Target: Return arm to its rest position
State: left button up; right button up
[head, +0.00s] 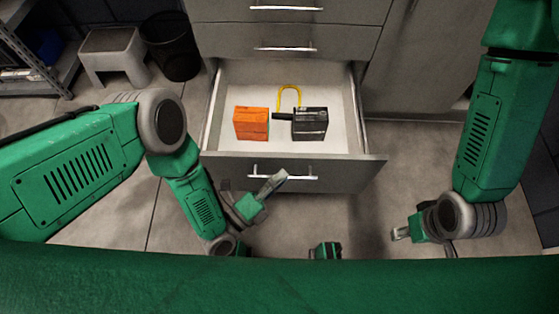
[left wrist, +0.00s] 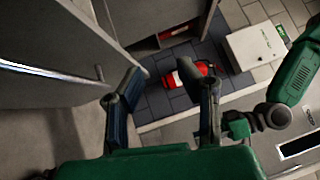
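My left arm comes in from the left in the head view. Its gripper (head: 250,196) is in front of and below the open drawer's front, near the left end of the drawer handle (head: 283,176); I cannot tell if it touches. In the left wrist view the left gripper (left wrist: 166,85) has its two fingers wide apart with nothing between them. My right arm hangs down at the right of the head view. Its gripper (head: 425,242) is low over the floor, right of the drawer, with its fingers apart and partly hidden by the wrist; it looks empty.
The open drawer (head: 225,163) holds an orange box (head: 251,123), a black box (head: 310,123) and a yellow loop (head: 290,92). A step stool (head: 114,48) and black bin (head: 172,46) stand back left. A red object (left wrist: 188,75) and white case (left wrist: 256,46) show in the wrist view.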

pick_arm(q)
jog(key=shift+w+d+f, duration=0.1)
jog(key=shift+f, duration=0.1)
jog(key=a+n+g+y+p, duration=0.4)
jog(key=a+n+g+y, duration=0.3)
jog(key=a+n, duration=0.6)
jog(key=s+a+r+n+g+y+p, duration=0.3)
jog(key=s+a+r+n+g+y, duration=0.3)
jog(key=s+a+r+n, duration=0.5)
jog(key=s+a+n+y, duration=0.1)
jog(key=s+a+n, duration=0.2)
jog(key=n, duration=0.1)
jog(key=shift+a, duration=0.25)
